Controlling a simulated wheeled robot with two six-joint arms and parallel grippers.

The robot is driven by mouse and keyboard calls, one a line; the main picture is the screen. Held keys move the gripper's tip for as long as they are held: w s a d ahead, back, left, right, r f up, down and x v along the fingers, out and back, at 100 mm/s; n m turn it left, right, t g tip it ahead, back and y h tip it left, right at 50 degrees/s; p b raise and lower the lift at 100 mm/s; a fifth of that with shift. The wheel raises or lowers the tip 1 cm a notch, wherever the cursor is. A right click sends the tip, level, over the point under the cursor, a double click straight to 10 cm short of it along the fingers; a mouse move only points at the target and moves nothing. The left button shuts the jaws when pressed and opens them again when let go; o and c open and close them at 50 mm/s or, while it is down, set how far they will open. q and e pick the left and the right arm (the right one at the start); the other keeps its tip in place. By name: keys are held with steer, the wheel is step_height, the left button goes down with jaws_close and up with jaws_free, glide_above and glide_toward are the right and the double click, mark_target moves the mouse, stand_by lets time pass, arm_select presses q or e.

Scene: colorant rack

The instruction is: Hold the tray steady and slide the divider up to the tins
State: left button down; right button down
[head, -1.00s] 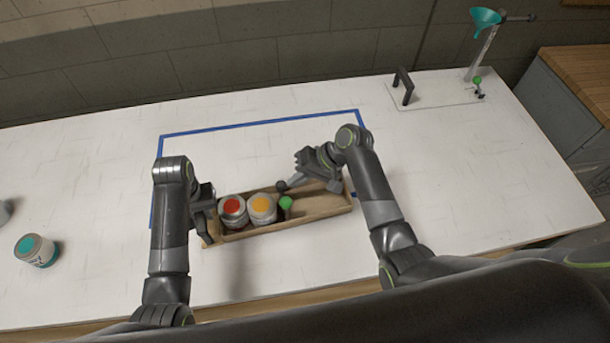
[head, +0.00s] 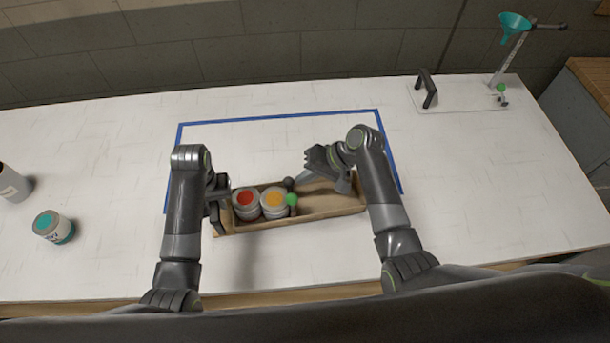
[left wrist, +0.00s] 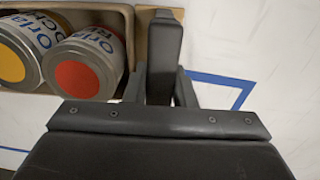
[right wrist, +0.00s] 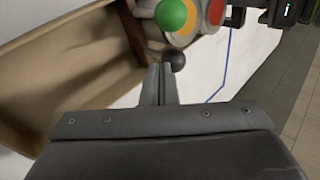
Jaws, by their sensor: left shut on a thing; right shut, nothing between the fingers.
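The wooden tray (head: 335,209) holds a red-topped tin (head: 245,202) and a yellow-topped tin (head: 272,203) side by side at its left end. Just right of the yellow tin is the divider, with a green knob (head: 291,200) and a dark knob (head: 288,184); its reddish-brown plate (right wrist: 132,32) shows in the right wrist view.
Blue tape (head: 280,118) marks an area around the tray. A teal-topped tin (head: 52,227) and a white container (head: 13,184) stand at the left. A stand with a teal funnel (head: 515,24) and a black handle (head: 427,88) is at the back right. The tray's right part is empty.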

steer(key=d+f+v, duration=0.1)
steer(key=v, duration=1.2)
steer(key=shift+d+f, duration=0.3)
steer(key=shift+s, duration=0.15)
arm_select(q)
steer(key=c, duration=1.1)
jaws_free()
arm_select(e)
steer(key=shift+f, duration=0.1)
